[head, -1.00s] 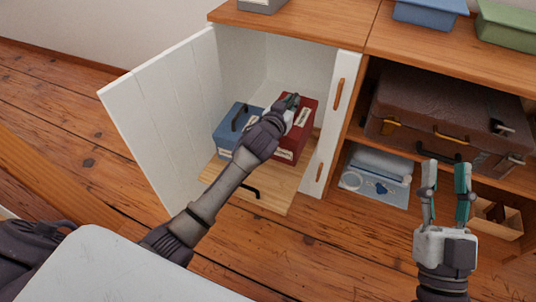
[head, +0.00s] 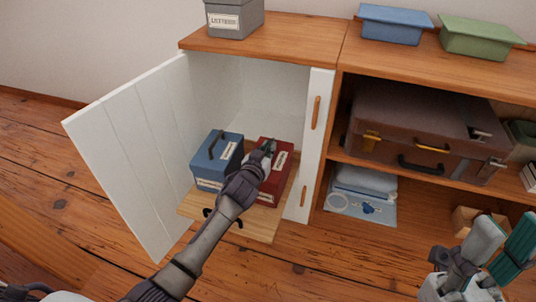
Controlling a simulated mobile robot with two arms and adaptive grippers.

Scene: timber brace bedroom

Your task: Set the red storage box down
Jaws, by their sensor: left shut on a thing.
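The red storage box (head: 273,188), with a white label, is at the front of the open white cabinet, over or on the pull-out wooden shelf (head: 250,222). It is beside the blue box (head: 218,160), to its right. My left gripper (head: 268,149) is shut on the red box at its top; the wrist hides part of the box and its grip. The box looks upright and level with the blue box; I cannot tell if its underside touches the shelf. My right gripper (head: 503,244) is open and empty at the lower right.
The cabinet door (head: 130,145) stands open on the left. A white front with wooden handles (head: 316,112) closes the right side. A brown suitcase (head: 415,125) lies in the neighbouring shelf unit. A grey box (head: 234,20) and blue and green bins stand on top.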

